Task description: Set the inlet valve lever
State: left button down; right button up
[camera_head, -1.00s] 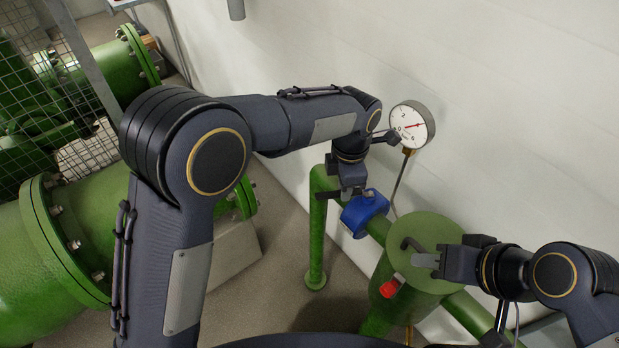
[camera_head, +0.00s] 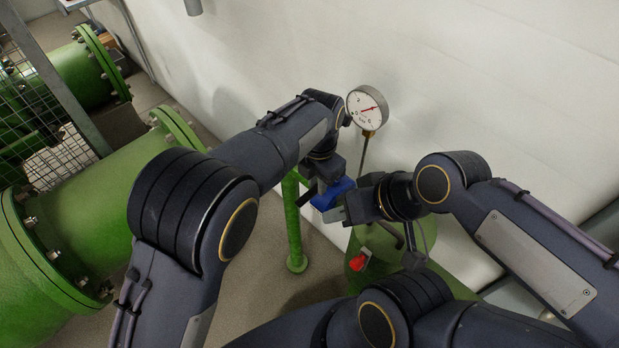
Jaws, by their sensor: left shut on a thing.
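A blue valve part (camera_head: 335,193) sits on the green pipework in front of the wall. My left gripper (camera_head: 310,196) comes down on it from above and is shut on it; its fingertips are partly hidden. My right gripper (camera_head: 336,212) reaches in from the right, with its fingers at the lower right side of the blue part. I cannot tell whether they touch it or how far apart they are. A round pressure gauge (camera_head: 367,105) with a red needle stands above, on a thin stem.
A green vessel (camera_head: 385,242) with a red knob (camera_head: 359,261) stands below my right gripper. A thin green upright pipe (camera_head: 293,225) stands left of the blue part. Large flanged green pipes (camera_head: 100,203) and a wire mesh guard (camera_head: 45,115) fill the left. The white wall is close behind.

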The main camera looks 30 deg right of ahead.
dwell(0.3)
pick_arm(q)
jog(key=c, duration=1.3)
grip_release()
jog(key=shift+r+b, duration=0.45)
jog(key=shift+r, duration=3.5)
